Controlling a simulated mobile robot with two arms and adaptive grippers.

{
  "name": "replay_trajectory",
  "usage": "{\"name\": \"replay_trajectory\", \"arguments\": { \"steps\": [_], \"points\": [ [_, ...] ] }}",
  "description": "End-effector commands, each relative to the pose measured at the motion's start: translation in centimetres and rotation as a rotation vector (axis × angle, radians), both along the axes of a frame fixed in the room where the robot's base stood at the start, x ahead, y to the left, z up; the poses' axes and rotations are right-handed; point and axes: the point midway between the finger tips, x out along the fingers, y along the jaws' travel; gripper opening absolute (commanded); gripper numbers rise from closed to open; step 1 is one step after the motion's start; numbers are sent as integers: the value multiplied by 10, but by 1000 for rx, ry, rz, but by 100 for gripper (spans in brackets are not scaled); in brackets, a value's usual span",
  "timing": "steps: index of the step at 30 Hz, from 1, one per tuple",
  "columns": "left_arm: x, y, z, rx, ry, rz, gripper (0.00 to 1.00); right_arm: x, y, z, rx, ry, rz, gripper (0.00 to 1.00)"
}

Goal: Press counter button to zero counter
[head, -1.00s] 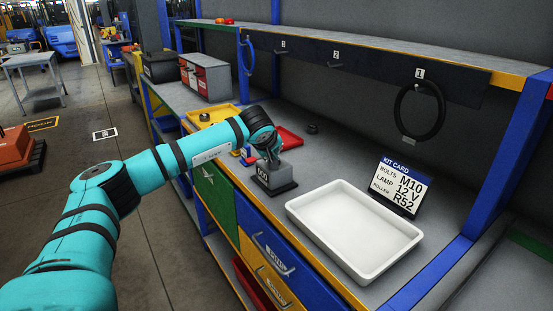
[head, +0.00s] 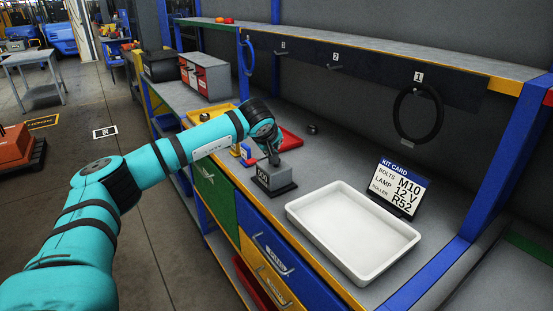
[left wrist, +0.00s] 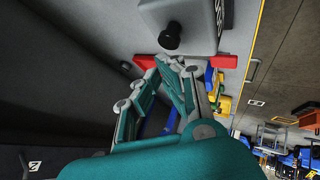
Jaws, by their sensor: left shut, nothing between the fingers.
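The counter (head: 273,178) is a small grey box with a dark display on its front, standing on the bench left of the white tray. Its digits are too small to read surely. In the left wrist view the grey box (left wrist: 198,18) is at the top, with a black round button (left wrist: 170,36) sticking out. My left gripper (head: 274,159) is shut and empty, just above the counter in the head view. In the left wrist view its fingertips (left wrist: 172,62) are close to the button, with a small gap in the picture. My right gripper is not in view.
A white tray (head: 304,206) and a kit card (head: 400,187) stand to the right. A red tray (head: 291,139), a yellow tray (head: 216,112) and a dark round part (head: 314,128) lie behind the counter. A black ring (head: 438,131) hangs from hook 1.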

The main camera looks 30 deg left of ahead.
Motion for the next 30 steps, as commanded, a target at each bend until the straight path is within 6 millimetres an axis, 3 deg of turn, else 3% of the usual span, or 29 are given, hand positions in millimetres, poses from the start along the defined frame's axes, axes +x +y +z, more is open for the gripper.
{"name": "replay_trajectory", "arguments": {
  "steps": [5, 19, 30],
  "points": [
    [0, 0, 4, 0, -2, 1, 0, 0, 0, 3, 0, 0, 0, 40],
    [0, 0, 49, -2, -1, 1, 0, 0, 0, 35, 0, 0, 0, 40],
    [0, 0, 50, -1, -1, 0, 0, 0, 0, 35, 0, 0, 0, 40]
  ]
}}
